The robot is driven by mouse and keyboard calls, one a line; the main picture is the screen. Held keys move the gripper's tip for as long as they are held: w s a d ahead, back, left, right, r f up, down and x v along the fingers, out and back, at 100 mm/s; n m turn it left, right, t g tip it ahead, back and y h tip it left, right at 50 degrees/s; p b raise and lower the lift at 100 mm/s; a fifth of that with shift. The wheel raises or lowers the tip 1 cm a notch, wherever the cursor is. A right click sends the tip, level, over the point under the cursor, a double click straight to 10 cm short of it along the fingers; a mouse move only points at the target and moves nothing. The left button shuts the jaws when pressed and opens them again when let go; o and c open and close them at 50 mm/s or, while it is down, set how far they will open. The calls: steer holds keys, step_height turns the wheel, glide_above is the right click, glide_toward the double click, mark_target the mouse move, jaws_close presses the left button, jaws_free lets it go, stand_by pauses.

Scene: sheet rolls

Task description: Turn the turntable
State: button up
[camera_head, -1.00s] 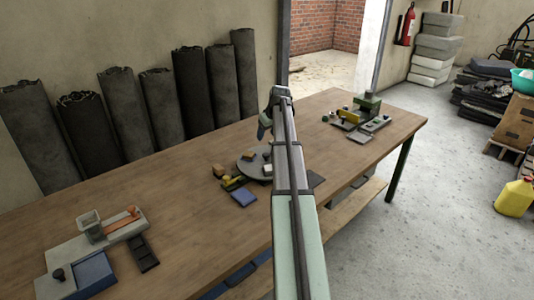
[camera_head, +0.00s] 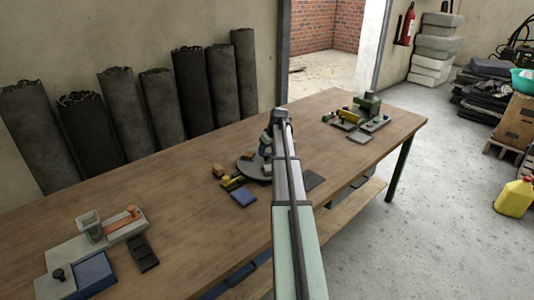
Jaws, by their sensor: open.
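The turntable is a grey round disc (camera_head: 247,170) on the wooden table, near the middle of the head view. My arm covers its right side. A small tan block (camera_head: 246,156) sits on the disc, and a pale block beside it is partly hidden. My gripper (camera_head: 265,150) is low over the right part of the disc, mostly hidden behind my own arm. It is open. I cannot tell whether its fingers touch the disc or a block.
Left of the disc are a wooden block (camera_head: 218,171), a yellow piece (camera_head: 232,183) and a blue pad (camera_head: 243,197). A grey fixture (camera_head: 100,245) stands front left, a green device (camera_head: 367,104) at the back right. Dark rolls (camera_head: 192,95) lean on the wall. The table between is clear.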

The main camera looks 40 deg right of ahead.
mark_target(266, 160)
steer(key=shift+x, duration=1.2)
jaws_close()
